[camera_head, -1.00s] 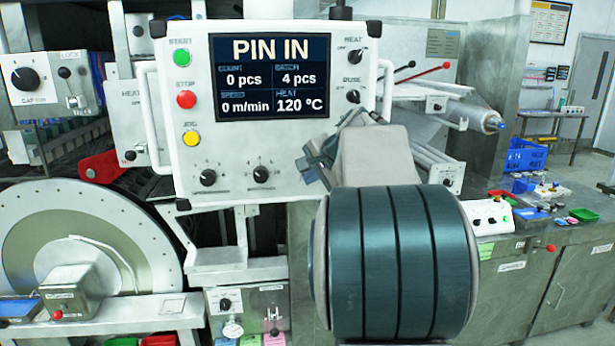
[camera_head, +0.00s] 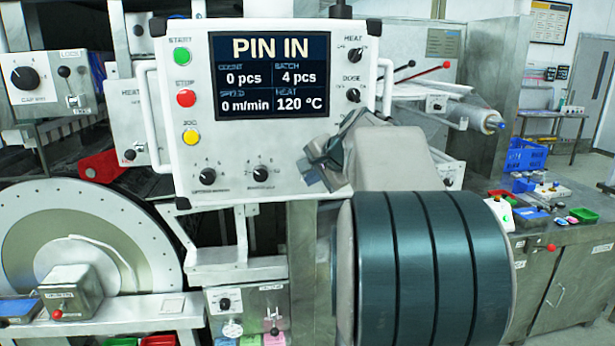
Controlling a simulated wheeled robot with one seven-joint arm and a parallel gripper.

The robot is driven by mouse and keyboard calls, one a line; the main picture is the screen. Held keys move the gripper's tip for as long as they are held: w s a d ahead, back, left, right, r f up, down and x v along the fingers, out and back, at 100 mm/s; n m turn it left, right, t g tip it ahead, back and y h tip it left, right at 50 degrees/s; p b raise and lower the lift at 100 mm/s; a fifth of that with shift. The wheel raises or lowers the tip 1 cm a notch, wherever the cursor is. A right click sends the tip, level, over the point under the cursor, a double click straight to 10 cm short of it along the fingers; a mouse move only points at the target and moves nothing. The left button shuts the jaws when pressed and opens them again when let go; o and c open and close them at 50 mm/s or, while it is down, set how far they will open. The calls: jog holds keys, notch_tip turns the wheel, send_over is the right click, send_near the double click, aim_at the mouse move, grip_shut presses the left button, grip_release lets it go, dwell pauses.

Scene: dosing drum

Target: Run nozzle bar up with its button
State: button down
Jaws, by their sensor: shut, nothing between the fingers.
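My gripper (camera_head: 322,155) is in front of the lower right of the white control panel (camera_head: 270,178). Its fingers look shut and empty, and it covers part of the panel face. The panel screen (camera_head: 270,75) reads "PIN IN", 0 pcs, batch 4 pcs, 0 m/min and heat 120 °C. A green START button (camera_head: 181,56), a red STOP button (camera_head: 186,98) and a yellow JOG button (camera_head: 191,137) sit left of the screen. I cannot pick out the nozzle bar or a button labelled for it.
A large pale disc (camera_head: 30,225) stands at the left behind a metal box with a red knob (camera_head: 72,292). A small white button box (camera_head: 497,214) stands on the right bench, partly hidden by my arm. A blue crate (camera_head: 524,156) is behind it.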

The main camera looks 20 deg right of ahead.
jog(key=s, duration=0.2)
jog(key=s+a, duration=0.1)
jog(key=s, duration=0.1)
jog(key=shift+s+a, duration=0.15)
jog(key=shift+s, duration=0.25)
dwell(0.7)
jog(key=s+a+f+n+g, duration=0.3)
jog(key=s+a+f+n, duration=0.4)
jog(key=s, duration=0.5)
jog(key=s+a+f+n+g+h, duration=0.1)
jog(key=s+a+f+n+g, duration=0.2)
jog(key=s+a+f+n, duration=0.4)
jog(key=s+a+f, duration=0.1)
jog(key=s+f, duration=0.3)
jog(key=f, duration=0.1)
jog(key=shift+s+a+f, duration=0.2)
jog(key=shift+s+a, duration=0.15)
jog(key=shift+a, duration=0.05)
